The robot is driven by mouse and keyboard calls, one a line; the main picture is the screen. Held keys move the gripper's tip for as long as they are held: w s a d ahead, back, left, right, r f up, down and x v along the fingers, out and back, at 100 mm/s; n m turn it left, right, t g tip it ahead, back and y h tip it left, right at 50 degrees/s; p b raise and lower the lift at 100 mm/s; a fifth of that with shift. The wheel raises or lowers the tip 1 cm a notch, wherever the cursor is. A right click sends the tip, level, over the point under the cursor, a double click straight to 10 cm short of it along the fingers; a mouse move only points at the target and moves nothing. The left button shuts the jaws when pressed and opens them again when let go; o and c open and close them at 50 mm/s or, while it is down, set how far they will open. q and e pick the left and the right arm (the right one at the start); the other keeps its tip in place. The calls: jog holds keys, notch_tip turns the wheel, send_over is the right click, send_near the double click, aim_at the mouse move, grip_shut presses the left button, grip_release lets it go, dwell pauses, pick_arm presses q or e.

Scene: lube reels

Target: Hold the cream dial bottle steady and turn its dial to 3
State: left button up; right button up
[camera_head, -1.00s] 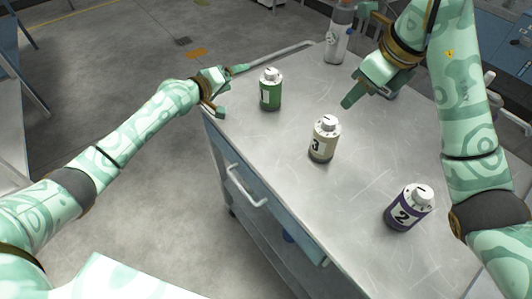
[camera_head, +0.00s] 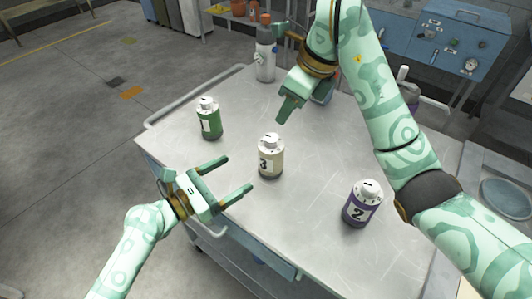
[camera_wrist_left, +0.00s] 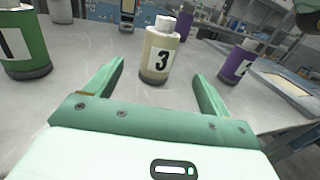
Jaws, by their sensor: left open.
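The cream dial bottle (camera_head: 270,163) stands upright on the metal table, with a black 3 on its label and a white dial cap (camera_head: 271,141) on top. The dial's setting is too small to read. My left gripper (camera_head: 238,173) is open, its two fingers pointing at the bottle from the left and stopping short of it. In the left wrist view, the cream bottle (camera_wrist_left: 158,58) stands upright ahead, between the lines of the fingers (camera_wrist_left: 158,76). My right gripper (camera_head: 282,117) hangs above and behind the cream bottle, apart from it; its opening is unclear.
A green bottle (camera_head: 209,122) stands left of the cream one. A purple bottle (camera_head: 360,207) labelled 2 stands to the right, near the front. A white and grey bottle (camera_head: 265,55) stands at the back. The table (camera_head: 320,160) is clear between the bottles.

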aim_at(273, 151)
pick_arm(q)
jog(key=x, duration=1.3)
jog(key=shift+c, duration=0.3)
